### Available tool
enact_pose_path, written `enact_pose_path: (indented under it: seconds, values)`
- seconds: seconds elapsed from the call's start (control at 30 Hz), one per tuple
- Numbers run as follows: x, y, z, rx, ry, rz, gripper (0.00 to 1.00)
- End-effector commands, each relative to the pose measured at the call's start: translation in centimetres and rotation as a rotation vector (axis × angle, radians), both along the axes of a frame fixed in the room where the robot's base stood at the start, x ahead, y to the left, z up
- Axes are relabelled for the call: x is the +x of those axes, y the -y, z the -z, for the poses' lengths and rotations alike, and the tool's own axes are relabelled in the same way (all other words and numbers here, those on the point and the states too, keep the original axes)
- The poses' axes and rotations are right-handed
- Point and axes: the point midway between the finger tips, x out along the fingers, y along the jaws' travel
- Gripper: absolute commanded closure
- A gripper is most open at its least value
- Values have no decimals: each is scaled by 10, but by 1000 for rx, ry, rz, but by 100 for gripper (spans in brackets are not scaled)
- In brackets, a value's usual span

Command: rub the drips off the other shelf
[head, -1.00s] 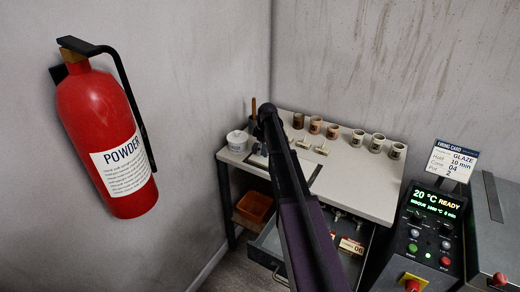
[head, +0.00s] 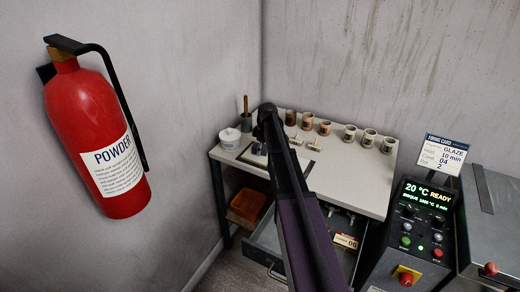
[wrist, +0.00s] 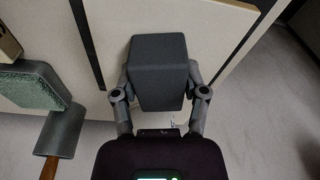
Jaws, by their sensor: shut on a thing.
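My gripper (wrist: 160,92) is shut on a dark grey block (wrist: 158,62), with one finger on each side. The block is over a pale flat surface (wrist: 105,20) crossed by a dark strip; I cannot tell whether they touch. At the left of the wrist view are a green, rough-faced pad (wrist: 30,88) and a flat metal tool (wrist: 62,128) with a wooden handle. In the head view my arm reaches over the pale worktable (head: 345,185) and hides much of its left part; the gripper is mostly hidden there. I make out no drips and cannot single out a shelf.
Several cups (head: 349,133) line the table's back edge. A white lidded pot (head: 230,138) stands at its left corner. A drawer (head: 268,248) is open below, near an orange bin (head: 248,205). A control panel (head: 425,220) stands right; a red extinguisher (head: 95,135) hangs left.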

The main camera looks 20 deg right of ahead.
Motion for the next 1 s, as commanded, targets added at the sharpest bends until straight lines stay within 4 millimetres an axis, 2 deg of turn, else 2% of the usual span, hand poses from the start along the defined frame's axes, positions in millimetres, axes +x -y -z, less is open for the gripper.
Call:
enact_pose_path:
  seconds: [0.63, 1.0]
  values:
    - [-28, 22, -1, -3, -3, 1, 88]
    - [-30, 25, -2, -1, -1, 1, 88]
